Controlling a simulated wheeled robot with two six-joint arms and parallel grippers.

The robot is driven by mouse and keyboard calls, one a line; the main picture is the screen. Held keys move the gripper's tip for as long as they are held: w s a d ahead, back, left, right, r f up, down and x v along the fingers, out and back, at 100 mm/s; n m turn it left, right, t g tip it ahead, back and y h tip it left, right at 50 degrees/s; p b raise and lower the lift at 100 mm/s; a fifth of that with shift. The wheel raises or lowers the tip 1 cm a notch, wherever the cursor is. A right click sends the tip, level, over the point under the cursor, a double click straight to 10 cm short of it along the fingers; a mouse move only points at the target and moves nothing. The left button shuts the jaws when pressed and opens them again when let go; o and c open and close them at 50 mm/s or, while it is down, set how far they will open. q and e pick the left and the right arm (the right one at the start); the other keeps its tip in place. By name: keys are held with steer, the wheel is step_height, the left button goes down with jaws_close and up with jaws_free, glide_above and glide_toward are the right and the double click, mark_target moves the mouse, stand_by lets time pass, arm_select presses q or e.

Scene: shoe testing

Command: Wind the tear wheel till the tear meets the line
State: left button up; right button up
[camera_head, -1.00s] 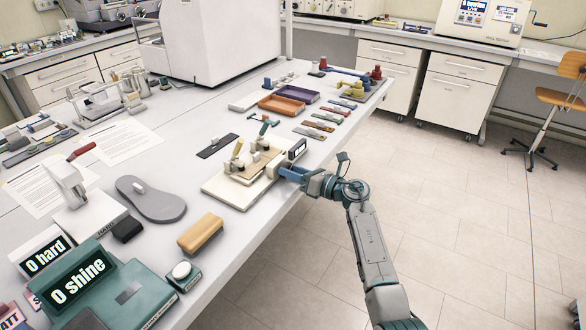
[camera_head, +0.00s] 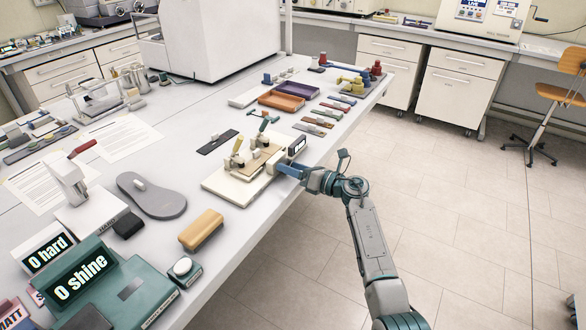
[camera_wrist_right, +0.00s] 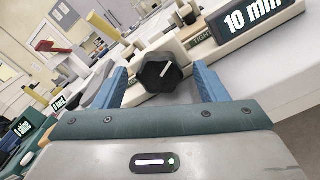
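The tear tester is a cream plate (camera_head: 226,190) near the bench's right edge, bearing a tan sheet and upright clamp levers (camera_head: 237,150). Any tear or line on the sheet is too small to make out. The tear wheel, a black lobed knob (camera_wrist_right: 163,72) with a white mark, shows in the right wrist view. My right gripper (camera_head: 281,168) is at the tester's bench-edge side. In the wrist view its blue fingers (camera_wrist_right: 160,75) stand either side of the knob, with a narrow gap visible at the left. My left gripper is not in view.
A display on the tester reads "10 mm" (camera_wrist_right: 252,18), with a label "TIGHT" (camera_wrist_right: 203,38) beside the knob. A grey sole (camera_head: 155,202), a tan block (camera_head: 201,229) and an orange tray (camera_head: 281,102) lie nearby. Open floor is to the right.

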steer(key=b+v, duration=0.2)
steer(key=v, duration=0.9)
steer(key=shift+w, duration=0.1)
